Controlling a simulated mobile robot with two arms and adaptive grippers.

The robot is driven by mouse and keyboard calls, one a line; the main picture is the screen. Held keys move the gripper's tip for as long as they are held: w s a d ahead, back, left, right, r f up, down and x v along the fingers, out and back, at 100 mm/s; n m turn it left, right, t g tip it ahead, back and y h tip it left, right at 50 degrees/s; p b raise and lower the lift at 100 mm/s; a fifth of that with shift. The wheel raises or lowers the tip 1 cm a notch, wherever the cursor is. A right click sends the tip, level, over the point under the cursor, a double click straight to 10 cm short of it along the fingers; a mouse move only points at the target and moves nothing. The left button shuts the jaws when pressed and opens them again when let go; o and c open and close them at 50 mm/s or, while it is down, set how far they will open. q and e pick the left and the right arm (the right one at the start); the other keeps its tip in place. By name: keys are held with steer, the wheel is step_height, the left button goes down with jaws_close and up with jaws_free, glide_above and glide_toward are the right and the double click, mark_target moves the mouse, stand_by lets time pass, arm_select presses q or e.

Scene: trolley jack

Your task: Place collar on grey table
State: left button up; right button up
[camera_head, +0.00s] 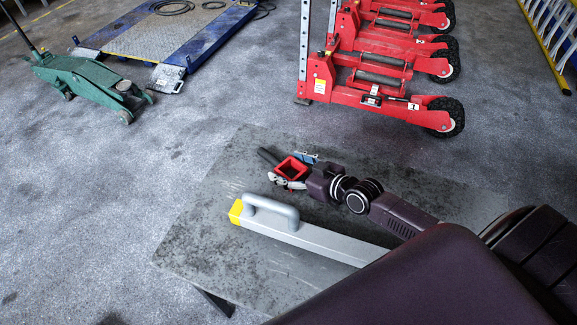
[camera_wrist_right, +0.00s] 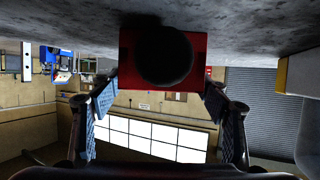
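The collar (camera_head: 291,168) is a red, square-sided piece with an opening, and a dark cylinder sticks out at its left. It is over the grey table (camera_head: 195,235), near its back edge; I cannot tell if it rests on the top. My right gripper (camera_head: 300,172) is at the collar, one finger on either side. In the right wrist view, the collar (camera_wrist_right: 127,65) shows between the fingertips of that gripper (camera_wrist_right: 161,82), with a dark round part over its middle. Whether the fingers press on it is not clear. My left gripper is not in view.
A grey bar (camera_head: 325,240) with a yellow end and a grey handle lies on the table, just in front of the collar. Red wheeled lifts (camera_head: 380,95) stand behind. A green trolley jack (camera_head: 90,80) is on the floor at back left. The table's left part is clear.

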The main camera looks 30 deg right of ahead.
steer(key=shift+r, duration=0.15)
steer(key=v, duration=1)
steer(key=shift+s+d, duration=0.15)
steer(key=shift+s, duration=0.2)
steer(key=shift+s+d+r, duration=0.15)
steer(key=shift+s+r, duration=0.2)
steer(key=shift+s, duration=0.2)
